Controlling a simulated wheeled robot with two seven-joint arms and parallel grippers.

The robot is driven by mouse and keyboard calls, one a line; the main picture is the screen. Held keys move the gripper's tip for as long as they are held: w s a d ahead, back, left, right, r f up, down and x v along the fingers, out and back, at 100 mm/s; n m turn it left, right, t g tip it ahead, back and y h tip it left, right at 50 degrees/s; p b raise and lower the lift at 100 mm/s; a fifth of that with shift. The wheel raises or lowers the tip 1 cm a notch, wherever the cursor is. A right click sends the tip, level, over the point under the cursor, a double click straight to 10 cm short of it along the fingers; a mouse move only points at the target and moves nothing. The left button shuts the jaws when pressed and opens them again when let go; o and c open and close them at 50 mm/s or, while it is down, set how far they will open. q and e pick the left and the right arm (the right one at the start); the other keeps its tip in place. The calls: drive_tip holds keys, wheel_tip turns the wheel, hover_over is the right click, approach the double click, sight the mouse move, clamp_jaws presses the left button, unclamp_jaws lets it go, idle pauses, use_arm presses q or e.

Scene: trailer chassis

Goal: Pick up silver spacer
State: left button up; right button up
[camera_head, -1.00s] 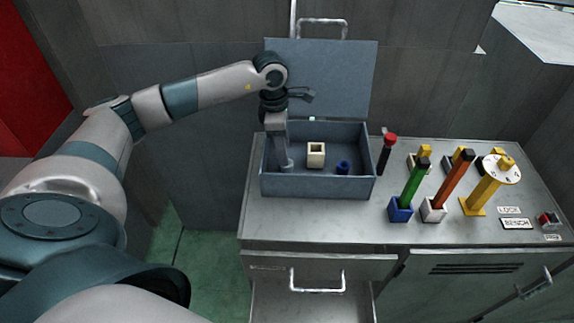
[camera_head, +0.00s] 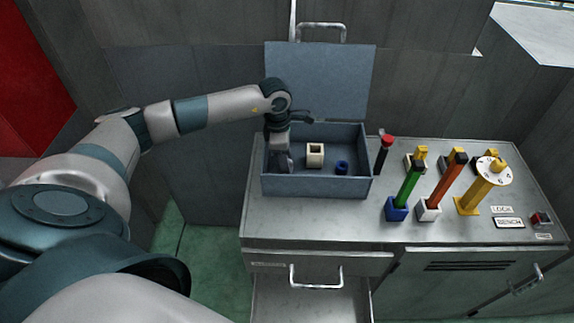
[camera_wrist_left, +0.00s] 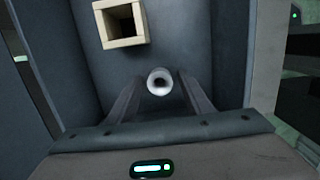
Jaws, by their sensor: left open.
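The silver spacer (camera_wrist_left: 159,81) is a small light ring with a dark hole. In the left wrist view it stands on the box floor between the tips of my left gripper (camera_wrist_left: 160,92). The two fingers are open, one on each side of it; I cannot tell whether they touch it. In the head view my left gripper (camera_head: 285,168) reaches down into the left part of the open blue-grey box (camera_head: 315,187) and hides the spacer. My right gripper is not in view.
A cream square block with a hole (camera_head: 315,155) and a blue ring (camera_head: 341,168) are in the same box. Box walls stand close around my gripper. The raised lid (camera_head: 320,80) is behind. Several coloured posts, including a green one (camera_head: 409,184), stand on the bench at right.

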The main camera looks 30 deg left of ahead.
use_arm(q)
drive_tip(key=shift+c, duration=0.3)
clamp_jaws()
drive_tip(key=shift+r, duration=0.2)
drive_tip(key=shift+r+b, duration=0.55)
drive_tip(key=shift+b, duration=0.1)
wheel_tip(320, 180, up, 2)
drive_tip(key=shift+w+r+b, duration=0.1)
drive_tip(key=shift+r+b, duration=0.05)
drive_tip(key=shift+b, duration=0.65)
drive_tip(key=w+d+r+b, duration=0.4)
drive_tip(key=d+r, duration=0.3)
drive_tip(key=d, duration=0.3)
drive_tip(key=shift+w+r+b, duration=0.15)
drive_tip(key=shift+w+b, duration=0.25)
drive_tip(key=shift+w, duration=0.5)
